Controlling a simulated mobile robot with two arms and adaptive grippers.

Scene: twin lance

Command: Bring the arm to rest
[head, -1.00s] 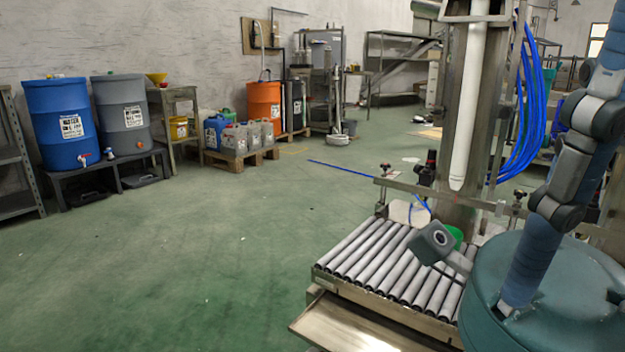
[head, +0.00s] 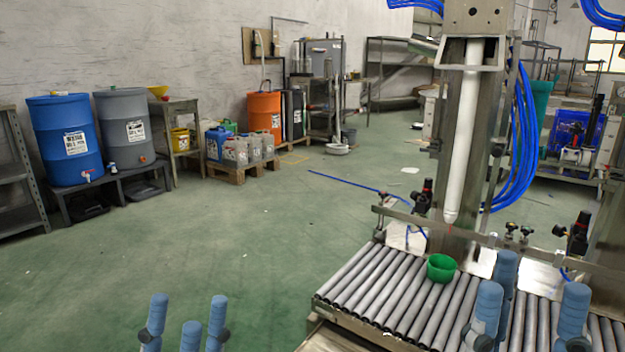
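My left gripper (head: 188,325) shows at the bottom edge, left of centre, as several blue fingers pointing up. They stand apart over the green floor with nothing between them. My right gripper (head: 525,300) shows at the bottom right, its blue fingers also up and apart, in front of the roller conveyor (head: 385,285). No object shows in it. The palms of both grippers and my arms are below the picture.
A green cup (head: 441,268) stands on the rollers below a white lance (head: 466,130) on a steel column. Blue hoses (head: 518,140) hang beside it. A blue drum (head: 66,140) and a grey drum (head: 124,130) stand at the back left. The floor between is clear.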

